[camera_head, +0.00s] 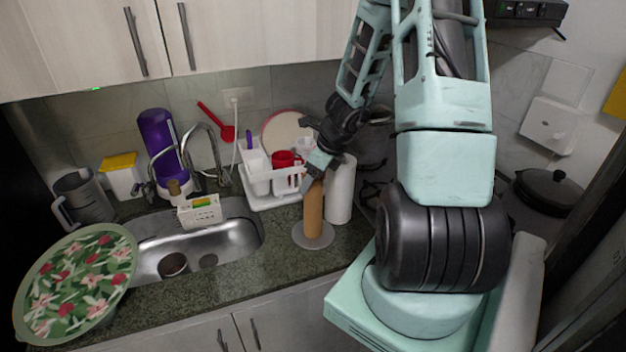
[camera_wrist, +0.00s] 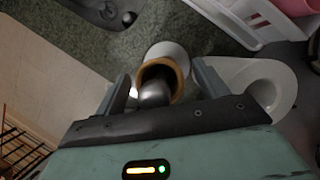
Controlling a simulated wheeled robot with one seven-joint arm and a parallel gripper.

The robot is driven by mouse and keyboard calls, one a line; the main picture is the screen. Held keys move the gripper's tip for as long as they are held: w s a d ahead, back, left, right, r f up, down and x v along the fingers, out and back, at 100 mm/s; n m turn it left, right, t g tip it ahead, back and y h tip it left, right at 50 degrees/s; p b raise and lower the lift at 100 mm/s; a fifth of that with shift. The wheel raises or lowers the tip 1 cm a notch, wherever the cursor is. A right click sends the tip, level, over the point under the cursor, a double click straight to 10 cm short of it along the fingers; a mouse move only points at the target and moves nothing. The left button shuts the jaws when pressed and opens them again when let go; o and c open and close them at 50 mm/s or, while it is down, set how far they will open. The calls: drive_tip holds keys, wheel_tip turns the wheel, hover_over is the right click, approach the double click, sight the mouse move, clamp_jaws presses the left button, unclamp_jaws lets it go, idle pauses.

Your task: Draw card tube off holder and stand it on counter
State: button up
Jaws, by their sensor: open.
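The brown card tube (camera_head: 313,212) stands upright on the holder, whose round grey base (camera_head: 314,238) rests on the counter. In the wrist view I look down at the tube's open brown rim (camera_wrist: 181,72), with the rounded silver top of the holder's post (camera_wrist: 154,94) inside it. My gripper (camera_head: 314,174) is at the tube's upper end. In the wrist view its open fingers (camera_wrist: 160,76) are on either side of the tube. I cannot tell whether either finger touches it. The tube's very top is partly hidden by the gripper in the head view.
A white roll (camera_head: 341,190) stands close to the right of the tube. A white dish rack (camera_head: 274,198) with red cups is behind on the left. The sink (camera_head: 240,236) lies left. The dark counter (camera_head: 268,272) is clear in front of the holder.

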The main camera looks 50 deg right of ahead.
drive_tip(key=shift+f, duration=0.1)
drive_tip(key=shift+c, duration=0.2)
drive_tip(key=c, duration=1.4)
